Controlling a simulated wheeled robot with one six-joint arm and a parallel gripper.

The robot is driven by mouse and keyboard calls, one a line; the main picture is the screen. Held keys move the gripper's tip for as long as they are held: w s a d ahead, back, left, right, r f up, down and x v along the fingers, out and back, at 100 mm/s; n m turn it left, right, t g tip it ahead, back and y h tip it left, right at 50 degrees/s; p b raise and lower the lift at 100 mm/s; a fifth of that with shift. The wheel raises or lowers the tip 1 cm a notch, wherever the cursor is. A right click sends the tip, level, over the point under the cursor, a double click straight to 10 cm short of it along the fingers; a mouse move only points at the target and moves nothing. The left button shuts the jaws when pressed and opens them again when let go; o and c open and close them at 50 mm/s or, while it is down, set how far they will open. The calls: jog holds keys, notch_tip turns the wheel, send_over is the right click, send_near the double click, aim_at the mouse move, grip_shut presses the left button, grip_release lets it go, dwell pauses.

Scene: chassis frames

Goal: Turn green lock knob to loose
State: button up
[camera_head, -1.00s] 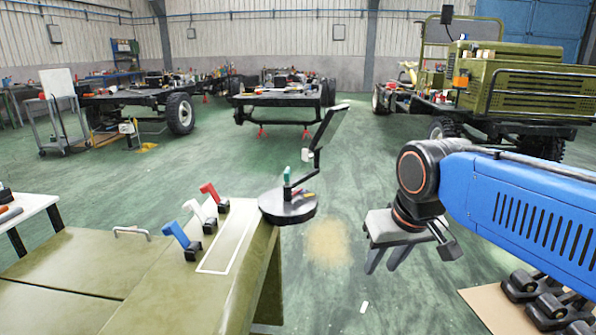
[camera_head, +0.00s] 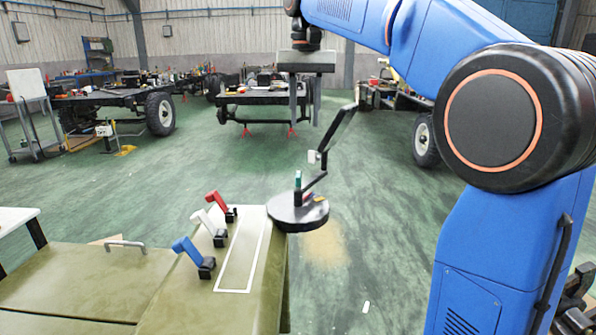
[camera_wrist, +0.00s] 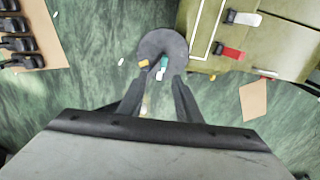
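A small green knob (camera_head: 298,180) stands upright on a round black disc (camera_head: 284,216) at the far right corner of the olive bench. In the wrist view the green knob (camera_wrist: 164,61) is near the lower edge of the disc (camera_wrist: 160,40), just past my fingertips. My gripper (camera_head: 305,118) is high above and beyond the disc in the head view, pointing down. In the wrist view its two fingers (camera_wrist: 157,82) are apart with nothing held between them. I cannot tell from its look whether the knob is tight or loose.
A black jointed arm (camera_head: 340,128) rises from the disc, close to my gripper. Blue (camera_head: 187,249), white (camera_head: 205,222) and red (camera_head: 216,200) levers stand on the olive bench (camera_head: 190,310). A yellow piece (camera_head: 321,198) lies near the knob. Green floor is open around the disc.

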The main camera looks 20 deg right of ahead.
aim_at(298, 174)
jog(key=f, duration=0.5)
jog(key=w+f, duration=0.1)
jog(key=f, duration=0.4)
jog(key=w+a+f, duration=0.1)
jog(key=f, duration=0.5)
jog(key=shift+w, duration=0.25)
grip_shut()
